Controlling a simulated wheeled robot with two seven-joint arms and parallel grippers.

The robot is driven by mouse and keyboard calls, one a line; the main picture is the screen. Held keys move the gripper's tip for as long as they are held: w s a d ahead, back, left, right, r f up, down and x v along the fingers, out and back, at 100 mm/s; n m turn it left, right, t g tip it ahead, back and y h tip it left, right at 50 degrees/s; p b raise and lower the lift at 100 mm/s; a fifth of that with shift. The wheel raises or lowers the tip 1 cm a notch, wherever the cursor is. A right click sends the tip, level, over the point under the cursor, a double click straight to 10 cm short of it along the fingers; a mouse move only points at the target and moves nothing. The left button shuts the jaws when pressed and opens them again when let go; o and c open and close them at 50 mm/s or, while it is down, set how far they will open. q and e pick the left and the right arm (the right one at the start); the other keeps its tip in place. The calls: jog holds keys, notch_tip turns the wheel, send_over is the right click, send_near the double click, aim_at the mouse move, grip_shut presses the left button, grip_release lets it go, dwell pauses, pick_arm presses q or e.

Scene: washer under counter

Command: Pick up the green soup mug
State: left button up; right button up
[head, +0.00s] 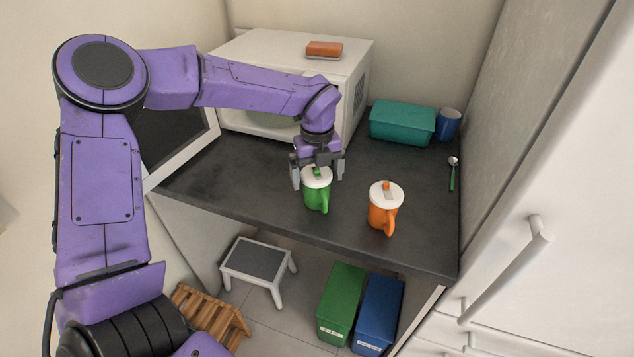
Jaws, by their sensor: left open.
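The green soup mug (317,195) stands upright on the dark counter, near its front edge. It has a white lid with a small green knob, and its handle is on the right side. My left gripper (318,180) is open and comes down from above and behind the mug. Its two fingers show to the left and right of the white lid. I cannot tell whether either finger touches the mug. My right gripper is not in view.
An orange mug (384,210) with a white lid stands to the right of the green one. A microwave (270,60), teal box (402,124), blue cup (448,124) and green-handled spoon (452,175) are farther back. A fridge door (560,180) bounds the right side.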

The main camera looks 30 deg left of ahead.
pick_arm(q)
notch_tip(320, 180, down, 2)
jog(key=shift+f, duration=0.2)
jog(key=shift+a+f, duration=0.1)
jog(key=shift+f, duration=0.05)
jog(key=c, duration=1.2)
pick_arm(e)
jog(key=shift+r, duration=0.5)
